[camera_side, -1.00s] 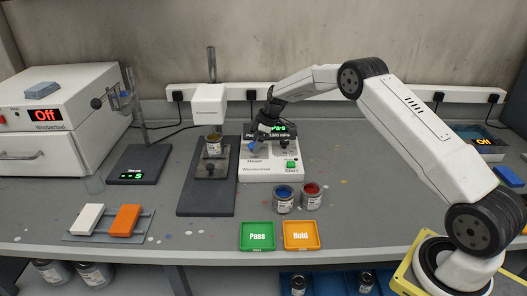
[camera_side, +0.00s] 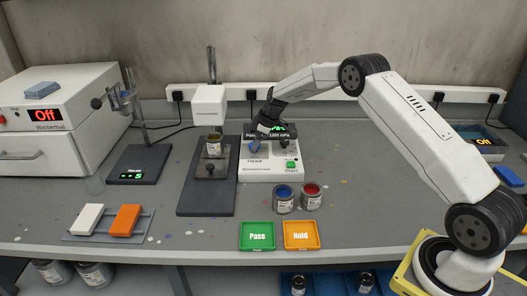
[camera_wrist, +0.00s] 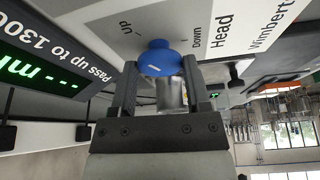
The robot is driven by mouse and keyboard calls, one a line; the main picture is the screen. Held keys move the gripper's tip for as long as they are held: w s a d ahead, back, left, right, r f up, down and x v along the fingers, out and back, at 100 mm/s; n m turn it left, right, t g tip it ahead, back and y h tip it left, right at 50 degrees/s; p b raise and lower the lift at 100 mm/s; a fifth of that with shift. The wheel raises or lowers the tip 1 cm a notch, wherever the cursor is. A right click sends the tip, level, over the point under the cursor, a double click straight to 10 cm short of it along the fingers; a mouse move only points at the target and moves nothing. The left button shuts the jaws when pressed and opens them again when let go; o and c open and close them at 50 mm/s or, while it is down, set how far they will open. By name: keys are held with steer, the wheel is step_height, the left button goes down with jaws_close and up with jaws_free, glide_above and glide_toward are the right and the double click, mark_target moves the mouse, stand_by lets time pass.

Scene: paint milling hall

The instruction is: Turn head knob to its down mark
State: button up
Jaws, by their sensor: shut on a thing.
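The blue head knob (camera_wrist: 160,60) sits on the white control box (camera_side: 283,172), between the printed "Up" and "Down" marks in the wrist view. My gripper (camera_wrist: 161,66) is shut on it, one dark finger on each side. In the side view my gripper (camera_side: 258,142) comes down from the upper right onto the box's left part and partly covers the knob (camera_side: 254,148). I cannot tell which mark the knob points at.
The viscometer stand (camera_side: 210,106) holding a small can is just left of the box. A blue paint can (camera_side: 284,200) and a red paint can (camera_side: 311,198) stand in front. The green Pass tray (camera_side: 257,236) and orange Hold tray (camera_side: 301,235) lie nearer the edge.

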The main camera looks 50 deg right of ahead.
steer(key=m+h, duration=0.1)
steer(key=m, duration=0.1)
steer(key=m+t+h, duration=0.1)
steer(key=m, duration=0.2)
steer(key=shift+a, duration=0.2)
steer(key=m+h, duration=0.1)
steer(key=m, duration=0.2)
steer(key=m+h, duration=0.1)
steer(key=m, duration=0.2)
steer(key=shift+a, duration=0.2)
steer(key=m+h, duration=0.1)
steer(key=m, duration=0.2)
steer(key=m+g+h, duration=0.1)
steer(key=m, duration=0.2)
steer(key=shift+w+a+m, duration=0.1)
steer(key=shift+a+m, duration=0.05)
steer(key=shift+m, duration=0.15)
steer(key=m+g, duration=0.1)
steer(key=m, duration=0.1)
steer(key=m+g+h, duration=0.1)
steer(key=m, duration=0.2)
steer(key=shift+w, duration=0.15)
stand_by(0.4)
steer(key=o, duration=1.3)
steer(key=shift+r, duration=0.1)
